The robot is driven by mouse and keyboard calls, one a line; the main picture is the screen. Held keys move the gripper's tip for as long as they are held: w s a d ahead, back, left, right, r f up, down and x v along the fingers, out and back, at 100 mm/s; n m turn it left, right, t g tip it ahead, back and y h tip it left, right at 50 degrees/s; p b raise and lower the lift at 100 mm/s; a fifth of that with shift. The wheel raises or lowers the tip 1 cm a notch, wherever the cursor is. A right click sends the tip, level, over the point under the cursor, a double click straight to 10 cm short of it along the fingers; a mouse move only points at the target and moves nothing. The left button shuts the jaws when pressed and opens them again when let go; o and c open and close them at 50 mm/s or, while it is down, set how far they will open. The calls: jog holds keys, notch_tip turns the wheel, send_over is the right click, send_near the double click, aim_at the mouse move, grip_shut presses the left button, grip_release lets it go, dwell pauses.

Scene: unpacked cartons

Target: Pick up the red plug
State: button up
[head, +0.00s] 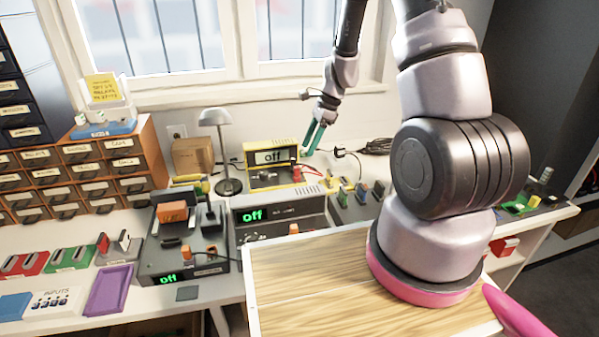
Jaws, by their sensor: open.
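My gripper (308,150) has teal fingers and points down over the right end of the yellow power unit (270,157) at the back of the bench. It is open, and I see nothing held in it. A small red item with a red lead (308,171) lies just below the fingertips, in front of the yellow unit; it is too small to tell whether it is a plug. Another red upright piece (103,243) stands at the far left beside a white one, well away from my gripper.
Grey units reading "off" stand mid-bench (278,215) and left (180,240). A grey lamp (217,130) stands left of the yellow unit. Several small coloured blocks (362,190) sit to its right. A black cable (376,146) lies by the wall. A purple tray (109,290) is front left.

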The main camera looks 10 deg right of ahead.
aim_at(297, 167)
jog(key=x, duration=0.4)
jog(key=shift+a+f, duration=0.1)
jog(key=x, duration=0.5)
jog(key=shift+a, duration=0.35)
jog(key=shift+c, duration=0.3)
grip_shut()
dwell(0.6)
